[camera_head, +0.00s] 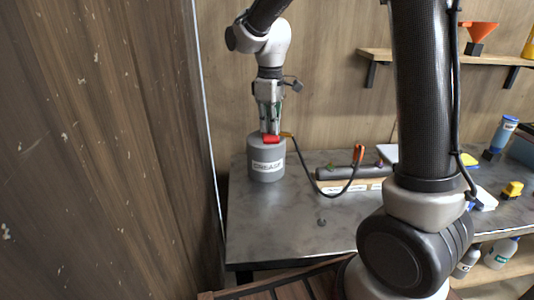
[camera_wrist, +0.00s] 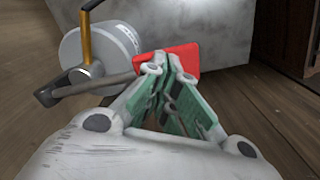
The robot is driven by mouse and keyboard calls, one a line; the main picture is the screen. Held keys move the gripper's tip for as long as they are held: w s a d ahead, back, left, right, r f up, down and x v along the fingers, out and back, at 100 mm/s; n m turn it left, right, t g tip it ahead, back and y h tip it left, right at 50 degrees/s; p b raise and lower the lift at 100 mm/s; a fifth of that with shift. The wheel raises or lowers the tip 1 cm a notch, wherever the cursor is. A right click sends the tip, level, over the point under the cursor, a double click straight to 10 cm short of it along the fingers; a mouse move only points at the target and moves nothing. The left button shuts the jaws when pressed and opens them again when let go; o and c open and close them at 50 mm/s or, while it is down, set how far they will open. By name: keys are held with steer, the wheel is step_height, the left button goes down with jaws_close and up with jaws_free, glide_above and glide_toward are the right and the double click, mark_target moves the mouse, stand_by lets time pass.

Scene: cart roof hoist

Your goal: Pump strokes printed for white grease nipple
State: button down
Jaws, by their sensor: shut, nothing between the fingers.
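A grey cylindrical grease pump (camera_head: 267,160) with a white label stands at the left end of the workbench. Its red handle or pad (camera_head: 271,139) is at the top, and a black hose runs from it to the right. My gripper (camera_head: 269,130) points down at the red part with its fingers shut and empty. In the wrist view the closed fingertips (camera_wrist: 167,58) are at the red part (camera_wrist: 190,60); I cannot tell if they touch. The pump body (camera_wrist: 100,48) lies left of them. A dark cylinder (camera_head: 350,172) with coloured nipples lies on a labelled wooden block; a white nipple cannot be made out.
The workbench (camera_head: 290,215) is clear in front of the pump. An orange-ended hose nozzle (camera_head: 358,153) stands at the cylinder. A wooden wall (camera_head: 100,150) is close on the left. A shelf (camera_head: 430,58) holds an orange funnel (camera_head: 480,30). Bottles (camera_head: 501,253) stand below the bench at right.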

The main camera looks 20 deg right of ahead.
steer(key=shift+f, duration=0.55)
step_height(320, 180, up, 9)
steer(key=shift+f, duration=0.15)
stand_by(0.3)
steer(key=shift+r, duration=3)
